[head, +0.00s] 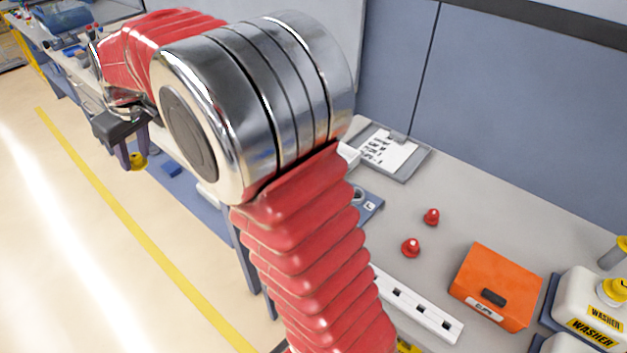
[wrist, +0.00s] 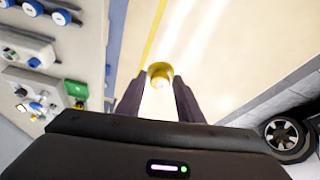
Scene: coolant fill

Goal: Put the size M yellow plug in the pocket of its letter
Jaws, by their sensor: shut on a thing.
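My gripper (head: 131,157) is at the upper left in the head view, out past the table's edge and above the floor. It is shut on a yellow plug (head: 137,163). The plug also shows between the dark fingertips in the wrist view (wrist: 160,75). Its size letter cannot be read. A blue-grey plate with a letter L pocket (head: 369,206) lies on the table, partly hidden behind my arm. An M pocket is not visible.
Two red plugs (head: 411,248) stand on the grey table (head: 465,190). An orange case (head: 497,287), white washer jugs (head: 590,302) and a white slotted strip (head: 420,308) are nearby. A clipboard (head: 390,150) lies at the back. A wheel (wrist: 286,135) shows in the wrist view.

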